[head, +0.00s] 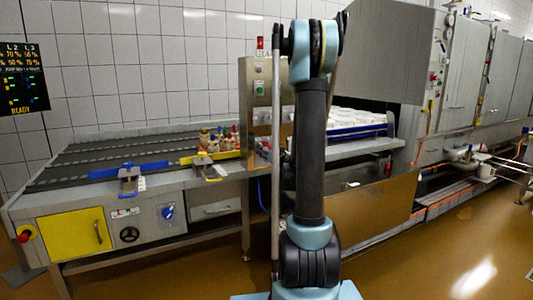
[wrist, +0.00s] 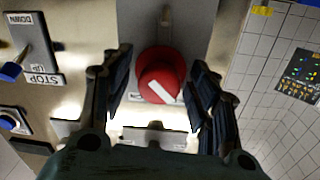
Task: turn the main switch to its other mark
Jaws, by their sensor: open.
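A round red switch knob (wrist: 160,76) with a white bar is in the middle of the wrist view, on a grey panel. I take it as the main switch. Its bar slants from upper left to lower right. The marks around it are not readable. My gripper (wrist: 161,68) is open, with one dark finger left of the knob and one right of it. I cannot tell whether either finger touches the knob. In the head view my arm hides the gripper and the red knob.
A lever panel marked DOWN, UP and STOP (wrist: 43,78) is left of the knob, with a blue knob (wrist: 9,121) below it. In the head view a bench (head: 130,196) stands left, a control post (head: 259,130) beside my arm, and machinery (head: 465,80) right. Floor shows in front.

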